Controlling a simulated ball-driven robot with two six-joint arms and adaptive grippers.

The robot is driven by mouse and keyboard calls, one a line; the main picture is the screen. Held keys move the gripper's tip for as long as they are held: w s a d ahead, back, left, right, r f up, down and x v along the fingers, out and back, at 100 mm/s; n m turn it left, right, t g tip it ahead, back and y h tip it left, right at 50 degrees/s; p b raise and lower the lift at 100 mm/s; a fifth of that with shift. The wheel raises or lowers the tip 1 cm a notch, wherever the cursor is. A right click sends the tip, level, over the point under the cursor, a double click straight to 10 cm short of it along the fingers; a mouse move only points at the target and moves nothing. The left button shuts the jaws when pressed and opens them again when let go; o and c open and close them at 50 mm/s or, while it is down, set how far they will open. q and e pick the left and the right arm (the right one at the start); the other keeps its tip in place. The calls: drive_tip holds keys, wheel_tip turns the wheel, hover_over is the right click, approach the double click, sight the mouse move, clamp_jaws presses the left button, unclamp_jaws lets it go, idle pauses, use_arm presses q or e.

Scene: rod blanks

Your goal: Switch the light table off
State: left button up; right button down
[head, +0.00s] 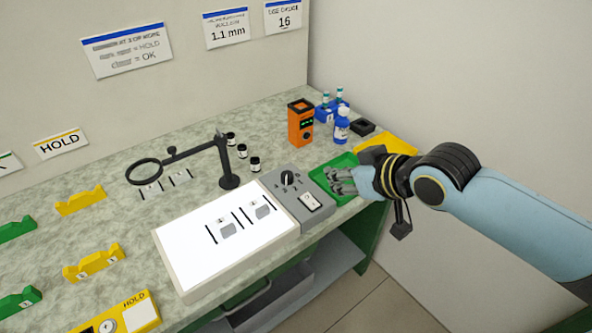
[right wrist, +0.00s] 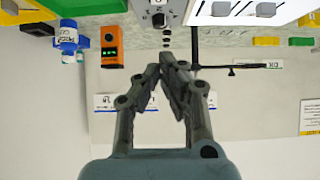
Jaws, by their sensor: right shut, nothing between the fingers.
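The light table (head: 190,262) lies on the bench with its white panel brightly lit. My right gripper (head: 333,181) is to the right of the control box, over the green tray, apart from the switch. Its fingers are shut and empty; they also show closed together in the right wrist view (right wrist: 168,62). My left gripper is not in view.
A green tray (head: 318,174) and a yellow tray (head: 398,144) sit near my right gripper. An orange device (head: 300,123) and a blue-labelled bottle (head: 341,127) stand behind. A magnifier on a black stand (head: 228,180) rises behind the light table. Yellow holders (head: 80,202) are at left.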

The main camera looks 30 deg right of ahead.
hover_over(311, 198)
drive_tip(key=f, duration=0.4)
drive_tip(key=s+f, duration=0.1)
drive_tip(key=f, duration=0.4)
drive_tip(key=shift+w+f+b, duration=0.1)
drive_tip(key=shift+w+b, duration=0.2)
drive_tip(key=shift+w, duration=0.1)
drive_tip(key=shift+f, duration=0.45)
